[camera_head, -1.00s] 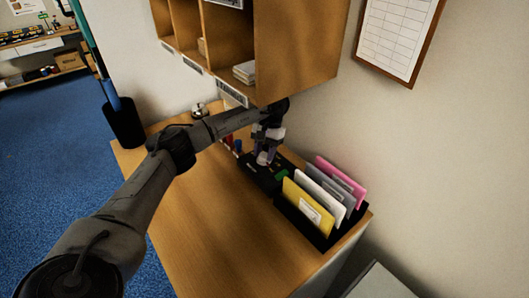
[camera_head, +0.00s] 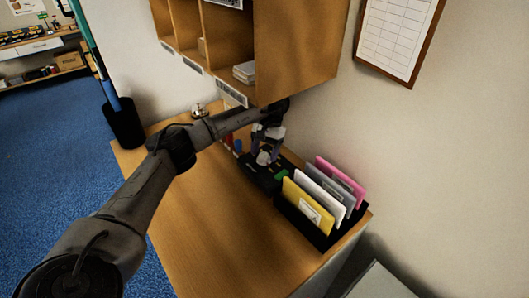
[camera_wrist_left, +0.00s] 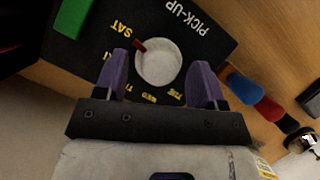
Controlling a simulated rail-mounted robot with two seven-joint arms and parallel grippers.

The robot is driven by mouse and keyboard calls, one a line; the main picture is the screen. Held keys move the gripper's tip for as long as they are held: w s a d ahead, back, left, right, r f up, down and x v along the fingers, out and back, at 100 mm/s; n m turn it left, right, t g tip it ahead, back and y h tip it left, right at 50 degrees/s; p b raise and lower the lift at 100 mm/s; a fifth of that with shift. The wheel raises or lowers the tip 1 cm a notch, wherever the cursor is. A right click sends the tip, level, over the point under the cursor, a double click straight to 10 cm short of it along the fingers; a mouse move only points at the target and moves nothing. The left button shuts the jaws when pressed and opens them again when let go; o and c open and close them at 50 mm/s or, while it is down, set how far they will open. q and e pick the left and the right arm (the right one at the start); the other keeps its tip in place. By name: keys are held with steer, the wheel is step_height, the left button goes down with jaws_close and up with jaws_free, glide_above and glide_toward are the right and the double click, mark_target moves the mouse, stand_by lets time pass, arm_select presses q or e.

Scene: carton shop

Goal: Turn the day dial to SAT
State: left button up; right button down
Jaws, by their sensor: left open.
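The day dial is a round white knob (camera_wrist_left: 160,66) with a red pointer (camera_wrist_left: 139,45), on a black panel (camera_wrist_left: 215,22) marked PICK-UP. The red pointer points toward the yellow SAT label (camera_wrist_left: 120,27). WED and TUE labels show below the knob; other labels are partly hidden by a finger. My left gripper (camera_wrist_left: 163,62) is open, with one purple finger on each side of the knob and visible gaps between. In the head view the left gripper (camera_head: 267,147) is over the white knob (camera_head: 263,158) on the black box (camera_head: 257,178). My right gripper is not in view.
A black rack (camera_head: 325,239) of coloured envelopes stands right of the box. A wooden pigeonhole cabinet (camera_head: 300,50) hangs close above my left arm. Blue and red objects (camera_wrist_left: 244,88) lie beside the panel. The front of the desk (camera_head: 205,225) is clear.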

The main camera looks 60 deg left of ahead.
arm_select(q)
steer(key=p+v, duration=0.2)
steer(key=v, duration=0.5)
steer(key=shift+p, duration=0.35)
steer(key=shift+r, duration=0.15)
